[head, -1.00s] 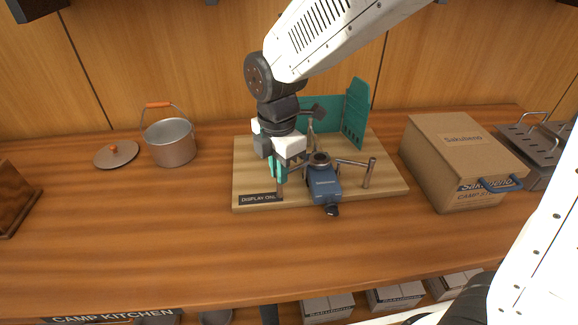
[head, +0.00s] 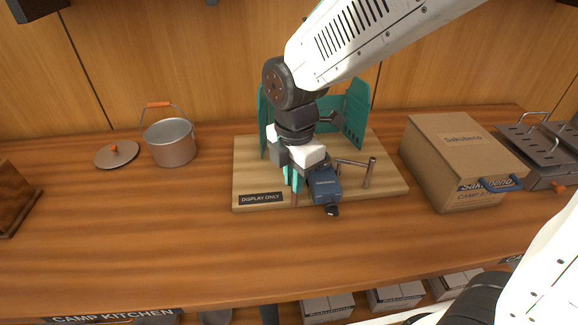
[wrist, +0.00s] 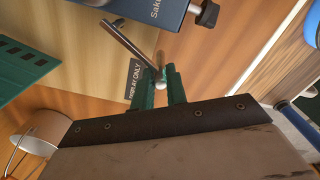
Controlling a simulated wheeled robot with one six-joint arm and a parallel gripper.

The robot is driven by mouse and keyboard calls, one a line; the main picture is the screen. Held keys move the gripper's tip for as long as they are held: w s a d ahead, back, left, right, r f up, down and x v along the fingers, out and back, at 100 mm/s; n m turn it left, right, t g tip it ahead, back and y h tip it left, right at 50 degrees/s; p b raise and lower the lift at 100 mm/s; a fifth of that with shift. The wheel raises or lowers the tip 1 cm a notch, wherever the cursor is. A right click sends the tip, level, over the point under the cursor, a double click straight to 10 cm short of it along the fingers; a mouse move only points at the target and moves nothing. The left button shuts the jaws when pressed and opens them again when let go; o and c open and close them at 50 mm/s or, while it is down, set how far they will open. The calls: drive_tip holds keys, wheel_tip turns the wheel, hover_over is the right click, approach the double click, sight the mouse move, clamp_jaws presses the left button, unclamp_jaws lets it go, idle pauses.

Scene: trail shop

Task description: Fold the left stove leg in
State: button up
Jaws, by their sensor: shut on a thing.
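The blue camp stove (head: 325,186) stands on a wooden display board, and its body also shows at the top of the wrist view (wrist: 170,8). The left stove leg (wrist: 128,42) is a metal rod with an upright end post. My gripper (head: 294,181), with teal fingers, is shut on that post, left of the stove body. In the wrist view the post's tip shows between the two fingers (wrist: 160,88). The leg's inner part is hidden by my gripper in the head view. The right stove leg (head: 369,173) sticks out to the right.
A teal windscreen (head: 356,110) stands behind the stove. A "DISPLAY ONLY" sign (head: 261,198) lies at the front left of the board (head: 390,180). A pot (head: 170,143) stands at left, a cardboard box (head: 455,155) at right. The counter in front is clear.

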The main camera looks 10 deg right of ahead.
drive_tip(key=shift+d, duration=0.1)
drive_tip(key=shift+o, duration=0.3)
drive_tip(key=shift+s+d, duration=0.2)
drive_tip(key=shift+d, duration=0.3)
drive_tip(key=shift+s+d, duration=0.2)
drive_tip(key=shift+d, duration=0.3)
drive_tip(key=shift+o, duration=0.2)
drive_tip(key=shift+d, duration=0.4)
drive_tip(key=o, duration=1)
drive_tip(key=shift+a, duration=0.1)
drive_tip(key=shift+c, duration=0.2)
wheel_tip(320, 180, up, 9)
